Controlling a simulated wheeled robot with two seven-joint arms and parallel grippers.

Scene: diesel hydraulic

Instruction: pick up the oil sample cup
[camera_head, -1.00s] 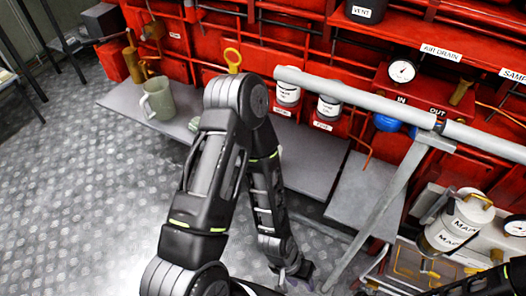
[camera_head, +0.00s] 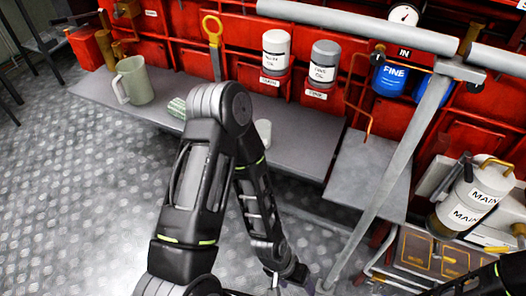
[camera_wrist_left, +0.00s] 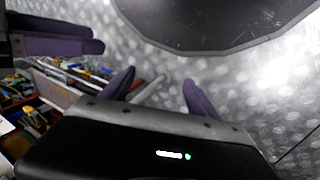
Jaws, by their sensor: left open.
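A small pale cup (camera_head: 263,132) stands on the grey bench (camera_head: 300,145), partly hidden behind my left arm; I cannot tell for sure that it is the oil sample cup. A larger grey-green jug with a handle (camera_head: 135,82) stands at the bench's left. My left gripper (camera_head: 288,277) hangs low, below and in front of the bench, apart from both. In the left wrist view its two purple fingers (camera_wrist_left: 158,92) are spread with nothing between them.
A ribbed pale green thing (camera_head: 177,107) lies by my left elbow. White and grey filters (camera_head: 276,50) hang behind. A slanted grey post (camera_head: 395,175) stands right of my gripper, near the MAIN canisters (camera_head: 470,200). The floor at left is open.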

